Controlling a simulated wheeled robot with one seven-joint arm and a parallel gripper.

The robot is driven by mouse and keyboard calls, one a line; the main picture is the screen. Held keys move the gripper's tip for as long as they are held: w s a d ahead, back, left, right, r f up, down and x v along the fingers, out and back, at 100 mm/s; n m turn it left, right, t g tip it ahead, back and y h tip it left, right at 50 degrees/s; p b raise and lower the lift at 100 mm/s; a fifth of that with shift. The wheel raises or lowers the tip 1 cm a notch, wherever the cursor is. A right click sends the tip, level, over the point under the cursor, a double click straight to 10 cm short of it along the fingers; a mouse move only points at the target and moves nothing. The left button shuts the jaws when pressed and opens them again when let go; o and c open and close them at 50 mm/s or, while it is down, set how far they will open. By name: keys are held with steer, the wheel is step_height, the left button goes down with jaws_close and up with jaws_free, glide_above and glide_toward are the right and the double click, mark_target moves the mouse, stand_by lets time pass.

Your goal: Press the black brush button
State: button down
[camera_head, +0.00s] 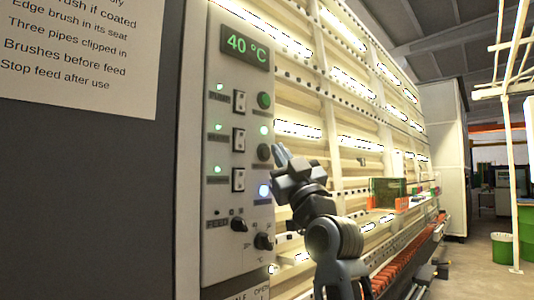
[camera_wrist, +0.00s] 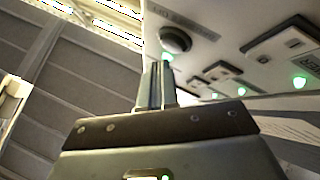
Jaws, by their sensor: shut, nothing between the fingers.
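The black round button (camera_head: 264,151) sits on the light grey control panel (camera_head: 222,265), below a lit green lamp (camera_head: 264,130) and a green round button (camera_head: 264,100). In the wrist view a dark round button (camera_wrist: 175,40) shows with a small printed label beside it that I cannot read. My gripper (camera_head: 280,150) is just right of the black button in the head view, its fingers together and empty. In the wrist view the fingertips (camera_wrist: 158,66) are just below the dark button, close to a green lamp. Contact cannot be told.
Rocker switches (camera_head: 239,140) with green lamps line the panel's left column. A bluish-white lamp (camera_head: 264,190) and black knobs (camera_head: 264,241) are lower down. A green 40 °C display (camera_head: 245,45) is at the top. The washer's pale ribbed side (camera_head: 300,92) runs away behind my gripper.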

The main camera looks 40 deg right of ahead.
steer(key=shift+w, duration=0.1)
steer(key=shift+w, duration=0.3)
steer(key=shift+w, duration=0.45)
stand_by(0.8)
stand_by(0.3)
steer(key=shift+s+b, duration=0.35)
steer(key=shift+s, duration=0.5)
steer(key=s, duration=0.5)
steer(key=shift+f, duration=0.1)
stand_by(0.8)
